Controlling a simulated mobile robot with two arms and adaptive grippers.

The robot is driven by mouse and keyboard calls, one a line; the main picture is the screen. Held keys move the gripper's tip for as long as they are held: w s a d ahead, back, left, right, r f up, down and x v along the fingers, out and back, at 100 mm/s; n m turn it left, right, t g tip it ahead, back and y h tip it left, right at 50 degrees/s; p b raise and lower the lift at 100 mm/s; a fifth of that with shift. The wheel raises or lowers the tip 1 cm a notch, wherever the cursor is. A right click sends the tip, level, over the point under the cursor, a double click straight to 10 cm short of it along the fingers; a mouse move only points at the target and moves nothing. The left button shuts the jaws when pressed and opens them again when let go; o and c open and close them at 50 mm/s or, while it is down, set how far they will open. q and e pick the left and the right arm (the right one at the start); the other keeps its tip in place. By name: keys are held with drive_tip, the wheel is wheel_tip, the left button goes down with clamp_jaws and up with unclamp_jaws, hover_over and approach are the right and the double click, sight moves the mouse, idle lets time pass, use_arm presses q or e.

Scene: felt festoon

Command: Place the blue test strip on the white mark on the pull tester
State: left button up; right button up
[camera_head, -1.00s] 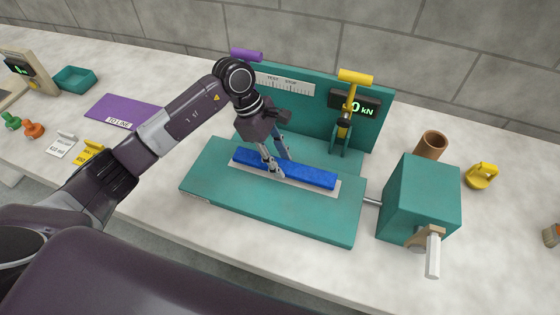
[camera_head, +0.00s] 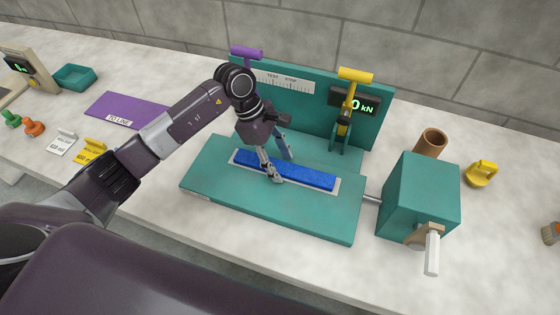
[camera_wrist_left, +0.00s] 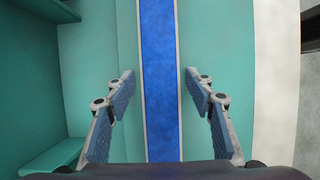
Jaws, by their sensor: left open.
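The blue test strip (camera_head: 308,178) lies flat on the white mark (camera_head: 337,186) of the teal pull tester (camera_head: 225,185). A thin white border of the mark shows along the strip's sides. My left gripper (camera_head: 281,168) is over the strip's middle with its fingers apart. In the left wrist view the strip (camera_wrist_left: 159,70) runs between the two open fingers (camera_wrist_left: 159,88), with a gap on each side, so neither finger touches it. My right gripper is not in view.
A purple-handled clamp (camera_head: 246,53) and a yellow-handled clamp (camera_head: 355,76) stand at the tester's back, beside a kN display (camera_head: 360,106). A teal box (camera_head: 420,205) with a crank is at right. A purple mat (camera_head: 125,110) lies at left.

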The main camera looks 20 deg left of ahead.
use_arm(q)
drive_tip(key=shift+w+a+r, duration=0.1)
drive_tip(key=shift+a+r, duration=0.05)
drive_tip(key=shift+r, duration=0.25)
drive_tip(key=b+v, duration=0.3)
drive_tip(key=v, duration=0.8)
drive_tip(key=shift+r, duration=0.2)
drive_tip(key=shift+a, duration=0.1)
